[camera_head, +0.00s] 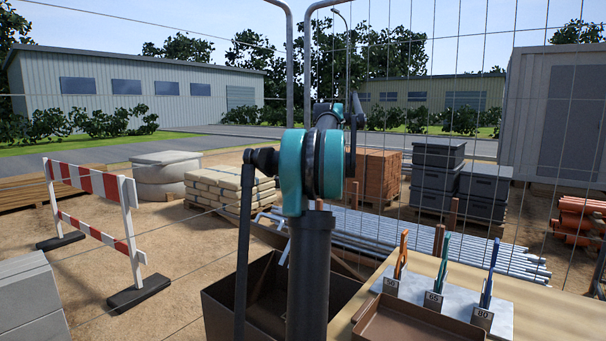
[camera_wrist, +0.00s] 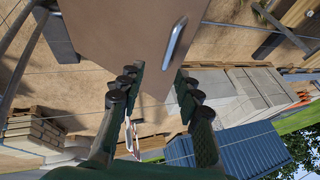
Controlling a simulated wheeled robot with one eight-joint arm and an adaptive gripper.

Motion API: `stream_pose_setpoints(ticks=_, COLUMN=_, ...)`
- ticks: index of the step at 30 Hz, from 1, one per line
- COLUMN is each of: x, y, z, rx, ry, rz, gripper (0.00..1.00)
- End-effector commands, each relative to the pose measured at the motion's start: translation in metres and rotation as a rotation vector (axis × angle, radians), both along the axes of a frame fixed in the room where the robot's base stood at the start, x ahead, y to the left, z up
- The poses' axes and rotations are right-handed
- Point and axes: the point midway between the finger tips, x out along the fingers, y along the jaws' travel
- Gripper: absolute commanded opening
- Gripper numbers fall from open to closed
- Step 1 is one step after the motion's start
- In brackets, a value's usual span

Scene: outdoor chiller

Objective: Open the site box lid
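A flat brown panel with a silver bar handle (camera_wrist: 174,44) fills the upper middle of the wrist view. I take the panel (camera_wrist: 115,35) to be the site box lid, but cannot be sure. My gripper (camera_wrist: 158,82) is open, its dark green fingers apart and empty. The handle lies beyond the fingertips, a little right of the middle between them, and is not gripped. In the head view, a dark brown box (camera_head: 228,312) with its inside showing stands low in the middle, partly hidden by my arm. My gripper is not clear there.
A wooden table (camera_head: 364,291) at right holds a brown tray (camera_head: 415,327) and several coloured tools in a grey stand (camera_head: 435,300). Grey blocks (camera_head: 30,305) and a red-white barrier (camera_head: 95,195) stand left. Metal pipes (camera_head: 400,240) lie behind. A wire fence crosses the view.

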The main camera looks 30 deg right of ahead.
Motion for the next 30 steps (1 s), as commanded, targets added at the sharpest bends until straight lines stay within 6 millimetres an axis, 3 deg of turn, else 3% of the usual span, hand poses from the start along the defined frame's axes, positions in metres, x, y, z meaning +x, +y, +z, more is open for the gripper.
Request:
stream_pose_setpoints(ticks=19, x=-0.007, y=-0.024, z=0.032, rx=0.000, ry=-0.001, rz=-0.002, gripper=0.34)
stream_pose_setpoints(ticks=30, x=-0.008, y=-0.025, z=0.034, rx=-0.001, ry=0.000, rz=0.000, gripper=0.34)
